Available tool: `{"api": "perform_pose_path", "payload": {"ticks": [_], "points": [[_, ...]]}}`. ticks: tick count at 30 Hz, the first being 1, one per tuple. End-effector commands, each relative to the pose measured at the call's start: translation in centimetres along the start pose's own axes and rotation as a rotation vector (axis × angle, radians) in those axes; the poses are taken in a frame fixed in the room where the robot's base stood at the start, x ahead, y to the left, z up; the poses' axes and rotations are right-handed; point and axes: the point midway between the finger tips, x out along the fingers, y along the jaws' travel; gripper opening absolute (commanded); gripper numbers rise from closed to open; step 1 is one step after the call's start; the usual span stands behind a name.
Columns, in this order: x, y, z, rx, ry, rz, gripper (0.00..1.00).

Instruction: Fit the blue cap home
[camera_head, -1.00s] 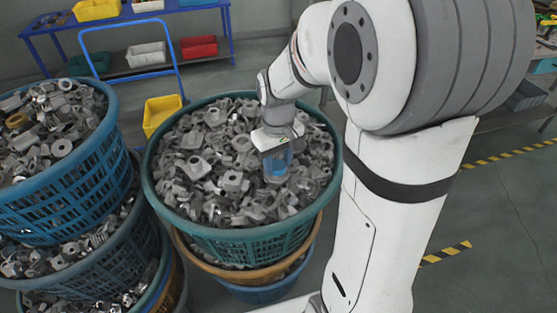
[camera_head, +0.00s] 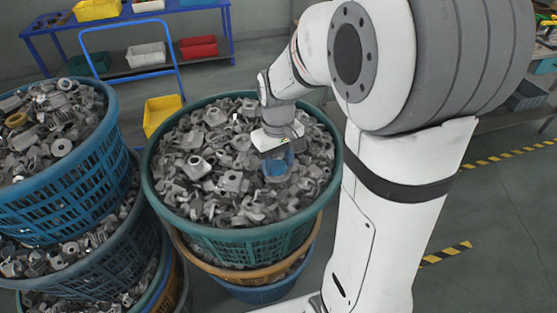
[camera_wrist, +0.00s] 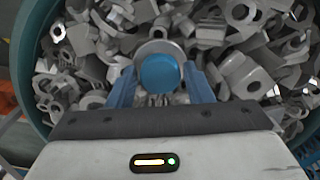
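The blue cap (camera_wrist: 160,74) shows as a round blue disc between my gripper's two blue fingers in the wrist view. It also shows in the head view (camera_head: 277,168), below my gripper's body. My gripper (camera_wrist: 160,70) points down over the heap of grey parts, its fingers close along both sides of the cap, and appears shut on it. A grey ring-shaped part (camera_wrist: 159,47) lies just beyond the cap in the wrist view. Whether the cap touches that part cannot be told. The cap's underside is hidden.
The teal basket (camera_head: 225,243) is heaped with loose grey metal parts and stands on other baskets. A stack of blue baskets (camera_head: 65,200) stands at left. A yellow bin (camera_head: 162,113) and a blue shelf (camera_head: 130,75) are behind.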

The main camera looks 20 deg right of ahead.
Motion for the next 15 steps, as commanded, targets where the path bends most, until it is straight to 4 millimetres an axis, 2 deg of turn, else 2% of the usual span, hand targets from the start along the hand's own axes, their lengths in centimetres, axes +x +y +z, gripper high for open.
{"api": "perform_pose_path", "payload": {"ticks": [1, 6, 15], "points": [[-0.01, 0.01, -0.01, 0.0, 0.0, 0.0, 0.51], [-0.04, 0.02, -0.03, 0.0, 0.001, 0.0, 0.64], [-0.6, 0.04, -0.09, 0.0, 0.004, 0.001, 0.64]]}}
